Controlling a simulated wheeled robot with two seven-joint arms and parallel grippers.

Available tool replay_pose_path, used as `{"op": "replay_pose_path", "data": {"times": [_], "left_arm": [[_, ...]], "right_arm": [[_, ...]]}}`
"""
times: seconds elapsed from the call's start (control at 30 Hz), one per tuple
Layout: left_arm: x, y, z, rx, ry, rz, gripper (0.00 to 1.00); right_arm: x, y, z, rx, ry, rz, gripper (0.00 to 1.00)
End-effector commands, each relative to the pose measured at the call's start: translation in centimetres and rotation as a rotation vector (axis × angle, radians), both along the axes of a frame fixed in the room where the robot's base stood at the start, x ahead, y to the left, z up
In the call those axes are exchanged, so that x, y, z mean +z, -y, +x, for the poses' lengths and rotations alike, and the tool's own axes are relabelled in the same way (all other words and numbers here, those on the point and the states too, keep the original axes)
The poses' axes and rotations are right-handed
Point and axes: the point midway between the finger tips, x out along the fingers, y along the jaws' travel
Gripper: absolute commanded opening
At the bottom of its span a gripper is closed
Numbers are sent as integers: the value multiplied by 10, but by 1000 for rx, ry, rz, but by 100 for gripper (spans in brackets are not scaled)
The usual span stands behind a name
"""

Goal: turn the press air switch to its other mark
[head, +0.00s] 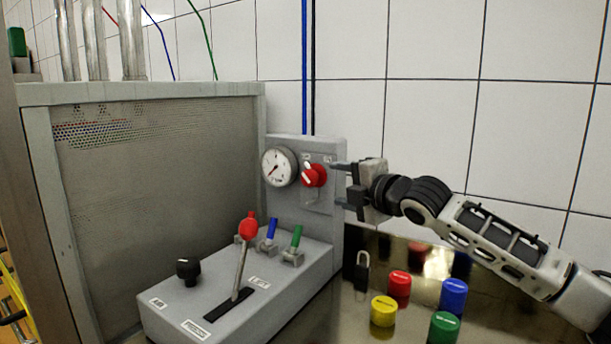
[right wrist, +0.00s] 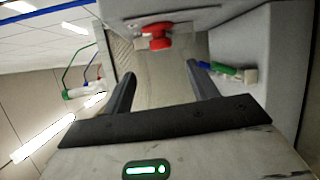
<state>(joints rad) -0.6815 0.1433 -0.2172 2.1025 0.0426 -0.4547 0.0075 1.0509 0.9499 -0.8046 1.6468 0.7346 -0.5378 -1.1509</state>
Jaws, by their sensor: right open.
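The press air switch is a red rotary knob (head: 314,176) with a white pointer, on an upright grey panel (head: 325,148) right of a round gauge (head: 279,167). The pointer leans to the upper left; the small marks around it are too small to read. My right gripper (head: 336,185) is open and empty, just right of the knob with its fingers pointing at it. In the right wrist view, the knob (right wrist: 157,38) lies ahead, between and beyond the fingertips (right wrist: 160,70), apart from them. My left gripper is not in view.
A grey console (head: 215,300) below carries a red-knobbed lever (head: 248,228), a black knob (head: 188,270) and blue and green toggles. A padlock (head: 362,270) and red, yellow, blue and green cylinders stand at lower right. A mesh-sided cabinet (head: 150,95) stands left.

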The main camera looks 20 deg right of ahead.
Motion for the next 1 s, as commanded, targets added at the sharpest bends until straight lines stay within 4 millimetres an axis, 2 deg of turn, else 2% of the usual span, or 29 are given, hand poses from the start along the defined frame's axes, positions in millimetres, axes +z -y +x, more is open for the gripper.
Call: {"op": "replay_pose_path", "data": {"times": [0.03, 0.2, 0.5, 0.73, 1.0], "left_arm": [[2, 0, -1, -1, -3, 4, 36], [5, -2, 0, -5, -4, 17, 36], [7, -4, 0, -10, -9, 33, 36], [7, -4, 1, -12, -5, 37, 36], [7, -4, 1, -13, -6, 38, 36]], "right_arm": [[1, -5, 12, 1, -2, 5, 59], [-4, -14, 46, 1, -1, 3, 59], [-10, -26, 94, 0, -1, 2, 59], [-15, -32, 113, 1, -2, 3, 59], [-16, -33, 119, 2, 0, 1, 59]]}}
